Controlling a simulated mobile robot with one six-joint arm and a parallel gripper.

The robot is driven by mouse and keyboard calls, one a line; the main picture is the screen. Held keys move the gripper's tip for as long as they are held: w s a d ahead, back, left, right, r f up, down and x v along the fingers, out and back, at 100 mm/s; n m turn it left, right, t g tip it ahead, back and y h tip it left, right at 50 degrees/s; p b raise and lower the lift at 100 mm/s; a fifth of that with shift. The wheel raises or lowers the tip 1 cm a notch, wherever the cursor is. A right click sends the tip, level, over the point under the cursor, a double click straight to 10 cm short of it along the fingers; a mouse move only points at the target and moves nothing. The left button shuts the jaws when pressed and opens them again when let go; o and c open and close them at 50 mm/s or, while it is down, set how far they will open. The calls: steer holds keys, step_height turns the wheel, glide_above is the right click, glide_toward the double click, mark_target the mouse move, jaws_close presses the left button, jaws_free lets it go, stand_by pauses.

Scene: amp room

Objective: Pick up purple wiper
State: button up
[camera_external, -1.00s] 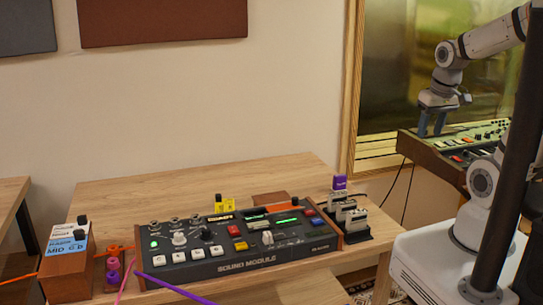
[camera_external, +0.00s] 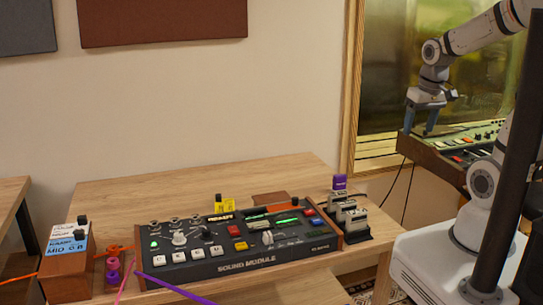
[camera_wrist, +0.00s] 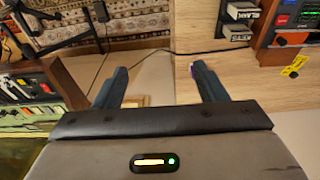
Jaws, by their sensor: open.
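A purple-topped item (camera_external: 339,182), which looks like the purple wiper, stands upright at the back of a small dark rack at the table's right end. In the wrist view, only a sliver of purple (camera_wrist: 191,71) shows beside the right finger; the finger hides the rest. My gripper (camera_external: 420,122) is in the air, above and to the right of the rack, with its fingers pointing down. In the wrist view, my gripper (camera_wrist: 158,72) is open and nothing is between the fingers.
White labelled items (camera_external: 350,212) stand in the rack in front of the purple one. The sound module (camera_external: 240,245) lies to its left, with a yellow tag (camera_external: 224,204) behind it. Bare wood (camera_external: 150,195) is free at the back left.

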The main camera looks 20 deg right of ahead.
steer(key=w+a+f+g, duration=0.1)
steer(key=w+a+f, duration=0.15)
steer(key=w, duration=0.35)
steer(key=w+a+f, duration=0.2)
steer(key=w+f, duration=0.1)
steer(key=w, duration=0.3)
steer(key=g, duration=0.1)
glide_above(340, 175)
steer(key=f, duration=1.1)
steer(key=shift+s+b, duration=0.3)
steer(key=shift+b, duration=0.05)
steer(key=shift+w+a+f, duration=0.15)
steer(key=shift+f, duration=0.25)
step_height(340, 175, down, 8)
steer(key=shift+r+p, duration=0.15)
steer(key=shift+p, duration=0.2)
steer(key=shift+c, duration=0.2)
steer(key=c, duration=1)
